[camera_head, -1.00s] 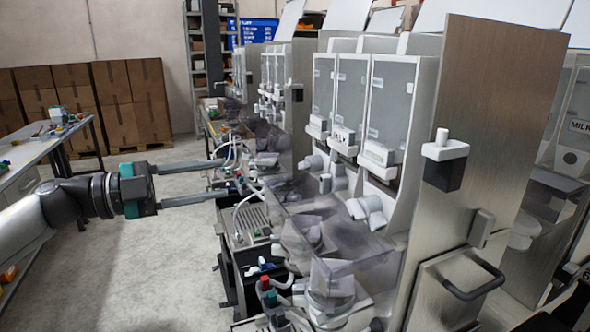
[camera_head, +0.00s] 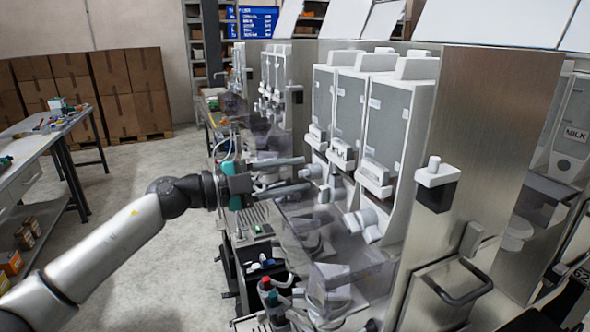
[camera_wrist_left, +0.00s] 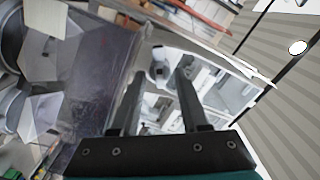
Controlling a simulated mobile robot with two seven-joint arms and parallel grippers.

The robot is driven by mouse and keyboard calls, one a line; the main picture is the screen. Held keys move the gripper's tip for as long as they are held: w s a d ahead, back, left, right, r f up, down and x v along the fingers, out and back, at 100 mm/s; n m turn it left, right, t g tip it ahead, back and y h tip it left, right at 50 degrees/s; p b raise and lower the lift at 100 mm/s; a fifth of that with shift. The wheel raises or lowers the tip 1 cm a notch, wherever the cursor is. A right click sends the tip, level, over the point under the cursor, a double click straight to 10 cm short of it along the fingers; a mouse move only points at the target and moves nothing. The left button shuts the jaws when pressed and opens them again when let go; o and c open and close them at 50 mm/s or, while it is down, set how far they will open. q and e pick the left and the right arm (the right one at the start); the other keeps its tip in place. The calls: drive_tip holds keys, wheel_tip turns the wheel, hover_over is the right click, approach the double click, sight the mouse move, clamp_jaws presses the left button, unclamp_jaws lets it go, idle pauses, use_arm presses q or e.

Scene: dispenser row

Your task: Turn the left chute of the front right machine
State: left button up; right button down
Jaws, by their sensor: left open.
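The front right machine (camera_head: 364,120) has three grey canisters with white chutes below them. Its left chute (camera_head: 315,170) is a short white elbow, partly covered by my gripper. The right chute (camera_head: 366,222) is a larger white elbow, and the middle chute (camera_head: 337,181) shows between them. My left gripper (camera_head: 309,173) reaches in from the left, open, its two dark fingertips just at the left chute. In the left wrist view a white rounded part (camera_wrist_left: 158,73), seemingly the chute, lies between the spread fingertips (camera_wrist_left: 162,73); contact cannot be told. My right gripper is out of view.
A transparent cover (camera_head: 310,230) stands in front of the machine, close to my fingers; it also shows in the left wrist view (camera_wrist_left: 105,75). A steel side panel (camera_head: 485,170) bounds the machine at right. Hoses and small parts lie below. The floor at left is open.

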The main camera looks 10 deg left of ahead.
use_arm(q)
drive_tip(key=shift+w+d, duration=0.15)
drive_tip(key=shift+d, duration=0.15)
drive_tip(key=shift+c, duration=0.2)
clamp_jaws()
